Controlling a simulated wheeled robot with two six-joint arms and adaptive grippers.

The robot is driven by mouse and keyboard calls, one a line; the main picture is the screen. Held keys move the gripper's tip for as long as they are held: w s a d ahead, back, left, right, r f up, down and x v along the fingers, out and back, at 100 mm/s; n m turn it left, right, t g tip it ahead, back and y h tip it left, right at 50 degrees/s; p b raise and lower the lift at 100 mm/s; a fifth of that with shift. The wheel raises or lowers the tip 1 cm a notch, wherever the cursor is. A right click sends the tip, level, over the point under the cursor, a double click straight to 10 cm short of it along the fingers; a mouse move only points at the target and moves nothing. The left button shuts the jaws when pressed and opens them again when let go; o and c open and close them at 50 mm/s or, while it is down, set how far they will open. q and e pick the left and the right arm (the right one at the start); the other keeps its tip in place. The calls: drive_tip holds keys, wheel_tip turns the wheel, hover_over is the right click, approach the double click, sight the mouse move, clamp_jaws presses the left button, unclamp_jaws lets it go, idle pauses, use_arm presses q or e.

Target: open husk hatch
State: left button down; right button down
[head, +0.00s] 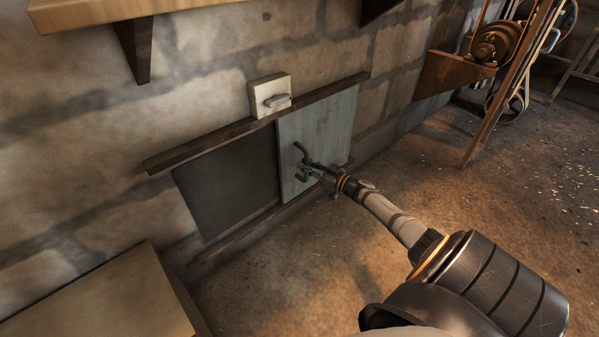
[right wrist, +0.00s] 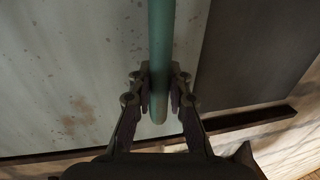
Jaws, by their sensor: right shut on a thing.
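The husk hatch is a pale grey-green sliding panel (head: 325,125) held between an upper and a lower wooden rail on the stone wall. It sits at the right part of the rails, and a dark rectangular area (head: 225,180) shows to its left. A green bar handle (right wrist: 160,45) stands on the panel. My right gripper (head: 308,170) is at the panel's front, its fingers closed around the handle near its end; the right wrist view shows a finger on each side. My left gripper is out of view.
A white box with a lever (head: 270,95) is on the wall above the upper rail (head: 220,136). A wooden box top (head: 100,300) stands at lower left. A shelf (head: 110,12) juts out above. Belt machinery (head: 495,42) stands at upper right. The floor at right is mostly clear.

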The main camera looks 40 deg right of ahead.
drive_tip(key=shift+s+d+f, duration=0.1)
drive_tip(key=shift+d, duration=0.2)
drive_tip(key=c, duration=1.3)
unclamp_jaws()
drive_tip(key=shift+o, duration=0.2)
drive_tip(key=v, duration=1.2)
